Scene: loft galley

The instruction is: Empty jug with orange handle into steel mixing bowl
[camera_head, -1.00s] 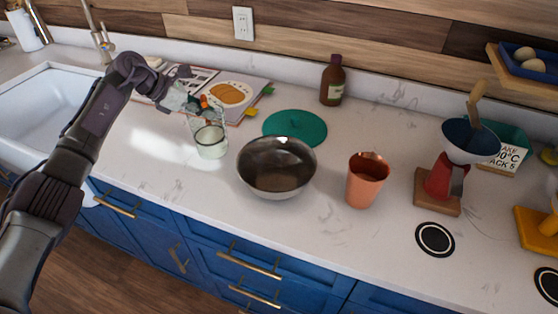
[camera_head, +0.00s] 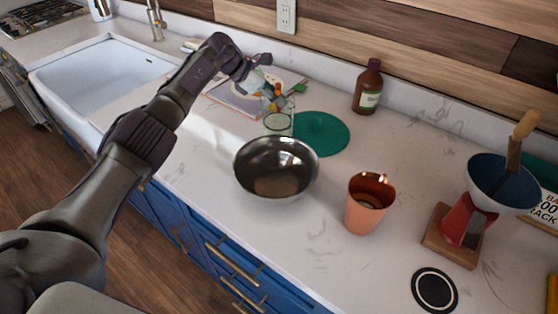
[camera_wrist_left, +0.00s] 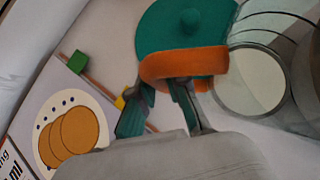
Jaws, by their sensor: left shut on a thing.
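My left gripper (camera_head: 268,90) is shut on the orange handle (camera_wrist_left: 185,66) of the clear jug (camera_head: 279,122). The jug looks roughly upright just behind the steel mixing bowl (camera_head: 247,181), whose rim hides its lower part. I cannot tell whether it is raised off the counter. In the left wrist view, the jug's glass body (camera_wrist_left: 262,78) is at the right, with a pale round area inside it. The bowl stands on the counter; a tan patch inside may be a reflection. My right gripper is not in view.
A flat green disc (camera_head: 322,134) lies behind the bowl. A copper cup (camera_head: 365,211) stands to its right, with a red-based scale (camera_head: 464,219) farther right. A brown bottle (camera_head: 367,87) stands near the wall. An open book (camera_head: 235,97) lies beneath my left arm.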

